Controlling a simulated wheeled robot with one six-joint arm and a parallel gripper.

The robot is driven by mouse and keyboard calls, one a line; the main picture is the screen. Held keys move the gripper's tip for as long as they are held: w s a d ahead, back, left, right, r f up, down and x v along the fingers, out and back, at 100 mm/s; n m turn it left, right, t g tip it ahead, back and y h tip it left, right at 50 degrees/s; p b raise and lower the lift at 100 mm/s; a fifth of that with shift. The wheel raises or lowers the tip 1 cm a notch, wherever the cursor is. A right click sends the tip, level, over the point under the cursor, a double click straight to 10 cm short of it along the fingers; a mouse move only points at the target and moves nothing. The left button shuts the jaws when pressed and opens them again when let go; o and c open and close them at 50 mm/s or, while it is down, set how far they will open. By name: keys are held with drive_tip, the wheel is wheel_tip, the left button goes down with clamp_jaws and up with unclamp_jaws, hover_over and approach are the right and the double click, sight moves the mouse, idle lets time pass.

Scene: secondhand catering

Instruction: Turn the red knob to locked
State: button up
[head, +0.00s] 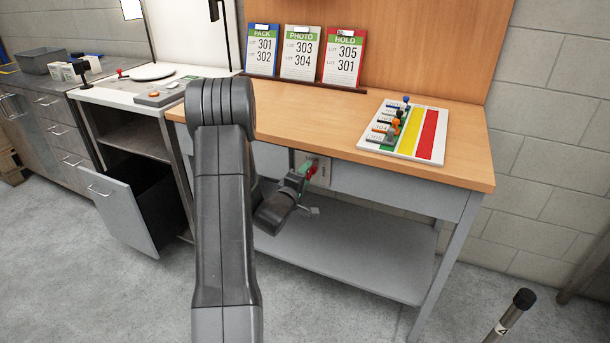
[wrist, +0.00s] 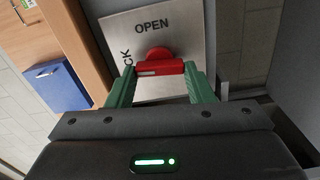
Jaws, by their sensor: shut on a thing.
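The red knob (wrist: 160,68) sits on a pale plate (wrist: 183,27) in the wrist view. The plate reads OPEN above the knob, and letters ending in CK run sideways to its left, partly hidden. The knob's bar lies about level across the picture, with a white mark on its left half. My gripper (wrist: 159,72) is shut on the bar, one green finger at each end. In the head view the red knob (head: 312,169) shows small on the plate (head: 324,174) under the bench top, with my gripper (head: 306,172) at it.
The wooden bench top (head: 290,125) is above the plate, with a grey lower shelf (head: 340,255) below. An open drawer (head: 120,212) juts out at left. A board with coloured stripes (head: 428,135) and several small knobbed pieces lies on the bench. A blue panel (wrist: 58,87) shows at left.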

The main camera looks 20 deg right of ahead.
drive_tip(key=shift+n, duration=0.6)
drive_tip(key=shift+f, duration=0.1)
drive_tip(key=o, duration=1)
drive_tip(key=v, duration=1.3)
drive_tip(key=shift+s+a, duration=0.2)
drive_tip(key=shift+a, duration=0.15)
